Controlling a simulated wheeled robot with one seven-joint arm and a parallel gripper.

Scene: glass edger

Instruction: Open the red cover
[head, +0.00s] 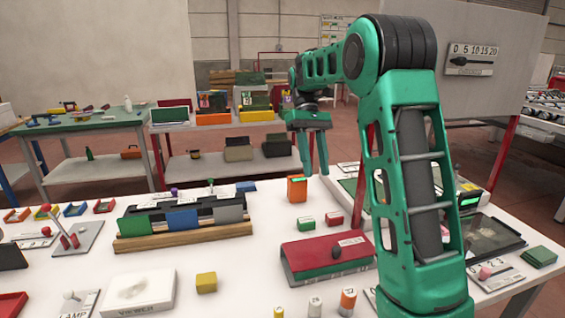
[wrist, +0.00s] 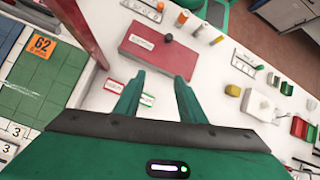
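The red cover (head: 310,250) is a flat lid with a dark round knob (head: 337,253) and a white label. It lies over a low box on the white table, in front of my arm, and looks closed. In the wrist view the red cover (wrist: 150,58) is beyond my fingertips, with its knob (wrist: 168,37) near the far edge. My gripper (head: 315,170) hangs above the table, behind the cover in the head view, touching nothing. In the wrist view my gripper (wrist: 158,78) has its two green fingers spread with nothing between them.
An orange box (head: 297,188) stands farther back. A red post (wrist: 83,30) rises beside the cover. Small cylinders (head: 348,301) stand in front. A yellow block (head: 206,282) is to the left.

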